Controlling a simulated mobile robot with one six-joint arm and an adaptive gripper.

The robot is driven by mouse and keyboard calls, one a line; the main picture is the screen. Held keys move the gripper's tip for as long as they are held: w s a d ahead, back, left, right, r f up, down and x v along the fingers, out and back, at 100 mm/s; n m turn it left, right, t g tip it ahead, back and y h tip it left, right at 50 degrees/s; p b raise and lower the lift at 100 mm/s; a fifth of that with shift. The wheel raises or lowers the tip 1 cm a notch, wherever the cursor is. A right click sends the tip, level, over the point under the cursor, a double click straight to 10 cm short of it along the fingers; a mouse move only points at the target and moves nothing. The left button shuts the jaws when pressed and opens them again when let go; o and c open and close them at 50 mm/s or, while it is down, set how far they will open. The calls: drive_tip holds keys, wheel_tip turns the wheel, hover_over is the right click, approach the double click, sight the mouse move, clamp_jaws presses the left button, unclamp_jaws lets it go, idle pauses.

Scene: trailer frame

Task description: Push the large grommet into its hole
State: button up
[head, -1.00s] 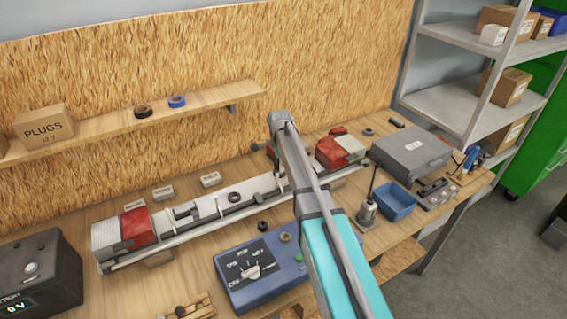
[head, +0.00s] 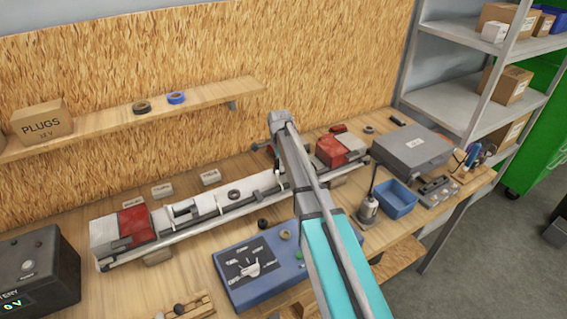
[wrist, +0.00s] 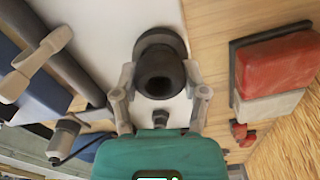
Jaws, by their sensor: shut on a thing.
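In the wrist view my gripper (wrist: 160,98) has its two fingers on either side of a black grommet (wrist: 161,72) and is shut on it. The grommet is round with an open bore facing the camera, and its wider dark rim lies against or close to a white surface (wrist: 110,25). The hole itself is hidden, so I cannot tell how deep it sits. In the head view the white trailer frame bar (head: 210,203) runs across the bench, with a dark ring (head: 234,194) on it. My arm hides my gripper there.
Red-and-white lamps (head: 133,222) sit at both ends of the bar. A blue control box (head: 255,270), a blue bin (head: 397,196) and a grey case (head: 412,148) stand on the bench. Another dark ring (head: 262,223) lies in front of the bar.

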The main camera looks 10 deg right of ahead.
drive_tip(key=shift+s+f+b, duration=0.1)
drive_tip(key=shift+f+b, duration=0.25)
drive_tip(key=shift+f, duration=0.05)
idle(1.3)
drive_tip(key=o, duration=0.9)
drive_tip(key=shift+o, duration=0.2)
drive_tip(key=shift+r, duration=0.1)
drive_tip(key=shift+s+r+p, duration=0.1)
drive_tip(key=shift+r+p, duration=0.5)
drive_tip(key=shift+p, duration=0.15)
drive_tip(key=shift+r+p, duration=2.8)
drive_tip(key=shift+r, duration=0.05)
